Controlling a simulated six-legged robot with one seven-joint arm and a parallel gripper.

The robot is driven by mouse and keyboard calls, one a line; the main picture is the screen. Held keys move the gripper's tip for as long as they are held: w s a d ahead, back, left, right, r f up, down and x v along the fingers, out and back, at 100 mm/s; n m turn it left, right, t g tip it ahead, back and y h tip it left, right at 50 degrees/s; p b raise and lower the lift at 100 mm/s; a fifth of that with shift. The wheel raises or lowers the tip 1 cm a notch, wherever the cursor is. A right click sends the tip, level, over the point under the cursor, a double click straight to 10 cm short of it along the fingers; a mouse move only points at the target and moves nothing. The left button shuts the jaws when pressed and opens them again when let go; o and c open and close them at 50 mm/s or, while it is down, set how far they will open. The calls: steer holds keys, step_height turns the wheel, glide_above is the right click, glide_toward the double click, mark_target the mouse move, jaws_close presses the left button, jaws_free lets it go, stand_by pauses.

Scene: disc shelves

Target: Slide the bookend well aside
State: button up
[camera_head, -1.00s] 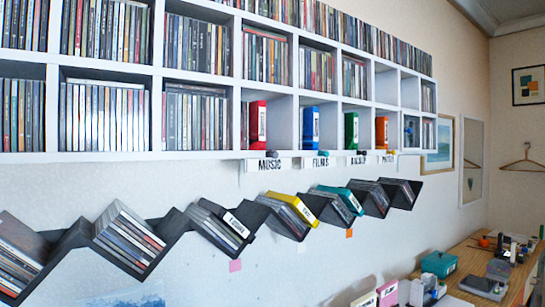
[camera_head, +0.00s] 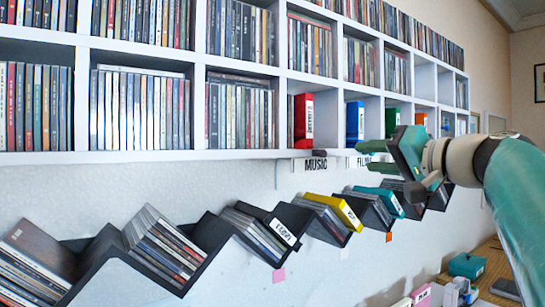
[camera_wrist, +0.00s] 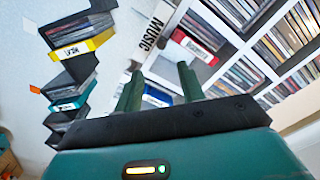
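Upright coloured blocks with white labels stand in the lower shelf row: red (camera_head: 303,122), blue (camera_head: 355,122), green (camera_head: 392,121) and orange (camera_head: 421,119). I cannot tell for sure which is the bookend. The red one, beside a few discs over the MUSIC sign (camera_head: 316,165), also shows in the wrist view (camera_wrist: 195,47). My gripper (camera_head: 374,156) is in front of the shelf, left of my arm, and hides part of the signs and green block's surroundings. In the wrist view its two fingers (camera_wrist: 158,88) are apart with nothing held between them. The blue block (camera_wrist: 157,98) shows behind them.
A black zigzag rack (camera_head: 205,237) with discs, including yellow (camera_head: 348,212) and teal (camera_head: 393,203) labelled cases, hangs below the white shelf (camera_head: 140,155). A desk (camera_head: 490,262) with a teal box (camera_head: 466,265) is at lower right. The wall between shelf and rack is free.

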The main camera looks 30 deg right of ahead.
mark_target(325, 154)
steer(key=w, duration=1.1)
steer(key=shift+w+a, duration=0.1)
steer(key=shift+a, duration=0.15)
steer(key=shift+r, duration=0.1)
jaws_close()
